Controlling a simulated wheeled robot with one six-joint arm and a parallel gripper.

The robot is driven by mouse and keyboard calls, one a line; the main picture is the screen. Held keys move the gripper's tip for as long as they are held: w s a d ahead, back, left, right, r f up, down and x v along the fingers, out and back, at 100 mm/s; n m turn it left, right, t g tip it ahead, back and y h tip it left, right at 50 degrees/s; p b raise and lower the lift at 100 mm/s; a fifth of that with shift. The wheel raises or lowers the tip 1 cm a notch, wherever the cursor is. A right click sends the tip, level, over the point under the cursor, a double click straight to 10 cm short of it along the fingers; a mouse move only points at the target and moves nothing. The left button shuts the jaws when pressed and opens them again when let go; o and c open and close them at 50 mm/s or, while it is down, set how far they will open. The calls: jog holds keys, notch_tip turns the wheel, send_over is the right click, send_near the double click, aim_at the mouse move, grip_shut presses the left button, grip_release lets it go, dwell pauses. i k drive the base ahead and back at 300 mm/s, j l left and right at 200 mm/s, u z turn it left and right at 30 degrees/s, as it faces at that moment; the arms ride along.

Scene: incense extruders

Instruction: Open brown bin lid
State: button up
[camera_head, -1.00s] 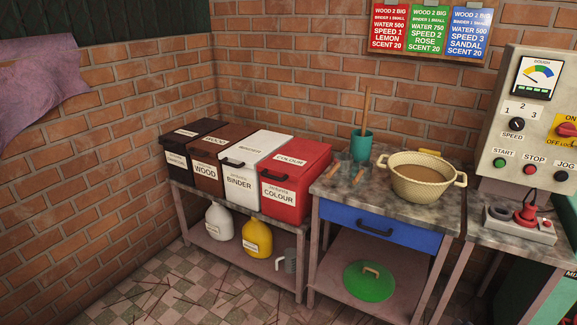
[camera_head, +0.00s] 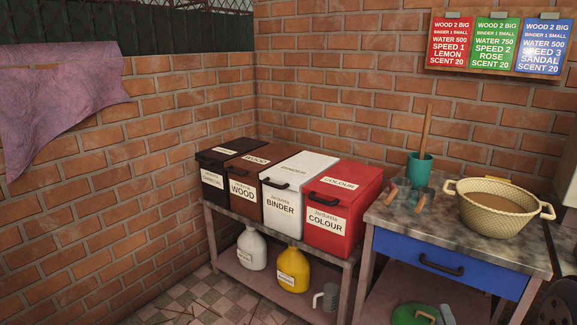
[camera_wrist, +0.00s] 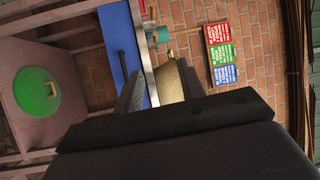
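The brown bin (camera_head: 243,191) is labelled WOOD and stands in a row of bins on a low bench, second from the left. Its brown lid (camera_head: 254,163) is down, with a dark handle (camera_head: 242,172) at the front edge. The black bin stands to its left and the white bin to its right. My gripper (camera_wrist: 160,88) shows in the wrist view with its two fingers apart and nothing seen between them. It points toward the blue-drawer table and brick wall, away from the bins. The brown bin is not in the wrist view.
The black bin (camera_head: 213,178), white binder bin (camera_head: 285,205) and red colour bin (camera_head: 335,228) have lids down. A table with a blue drawer (camera_head: 438,263) carries a basin (camera_head: 491,202) and teal cup (camera_head: 419,168). Floor (camera_head: 185,300) shows at lower left.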

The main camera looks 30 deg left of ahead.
aim_at(251, 163)
jog(key=i+j+u, duration=0.1)
jog(key=j, duration=0.35)
jog(key=i+j, duration=0.25)
jog(key=j, duration=0.25)
jog(key=i+j+u, duration=0.15)
jog(key=j, duration=0.3)
jog(key=i+j, duration=0.2)
jog(key=j, duration=0.25)
jog(key=i+j+u, duration=0.15)
jog(key=j, duration=0.3)
jog(key=i+j+u, duration=0.1)
jog(key=i+j, duration=0.45)
jog(key=j, duration=0.25)
jog(key=u, duration=0.05)
